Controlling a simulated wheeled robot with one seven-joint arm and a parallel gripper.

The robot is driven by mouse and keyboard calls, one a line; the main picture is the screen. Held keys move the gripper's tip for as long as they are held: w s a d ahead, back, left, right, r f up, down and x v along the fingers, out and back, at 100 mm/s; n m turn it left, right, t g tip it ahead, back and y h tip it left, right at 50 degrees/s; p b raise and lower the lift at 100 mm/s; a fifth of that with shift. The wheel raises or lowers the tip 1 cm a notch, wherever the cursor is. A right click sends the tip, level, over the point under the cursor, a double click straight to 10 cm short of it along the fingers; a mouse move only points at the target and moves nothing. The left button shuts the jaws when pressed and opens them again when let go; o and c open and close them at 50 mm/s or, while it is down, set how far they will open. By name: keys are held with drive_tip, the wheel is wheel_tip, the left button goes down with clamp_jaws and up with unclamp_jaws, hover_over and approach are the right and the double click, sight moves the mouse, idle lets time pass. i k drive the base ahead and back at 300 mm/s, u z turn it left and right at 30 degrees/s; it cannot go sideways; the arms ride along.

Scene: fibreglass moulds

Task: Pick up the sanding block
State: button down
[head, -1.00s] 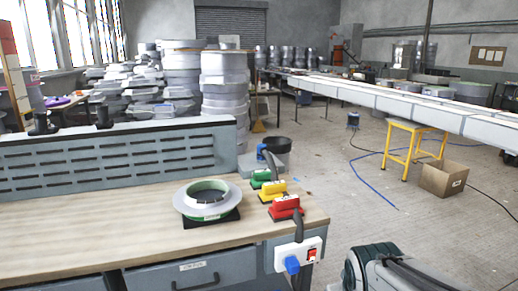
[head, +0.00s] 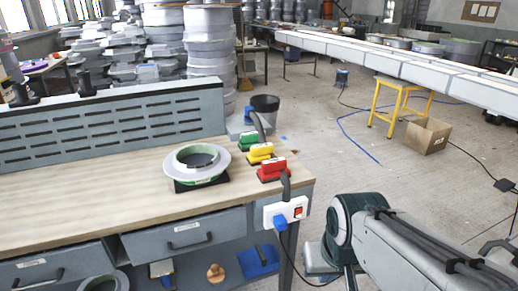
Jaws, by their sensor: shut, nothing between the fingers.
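Three handled blocks with dark bases stand in a row near the bench's right end: a green one (head: 248,140), a yellow one (head: 261,153) and a red one (head: 272,170). They look like sanding blocks; I cannot tell which one the task means. Dark hose-like pieces show by the green and red ones. My gripper is not in view; only part of my arm shows at the lower right, apart from the blocks.
A wooden-topped bench (head: 110,195) holds a grey ring-shaped mould (head: 173,175) left of the blocks. A power strip (head: 284,212) is fixed at its right front corner. A perforated panel (head: 110,137) stands along the back. A cardboard box (head: 425,137) and yellow stool (head: 400,105) stand beyond open floor.

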sight(258, 154)
drive_tip(key=z, duration=0.45)
drive_tip(key=i, duration=1.3)
drive_tip(key=u, duration=0.55)
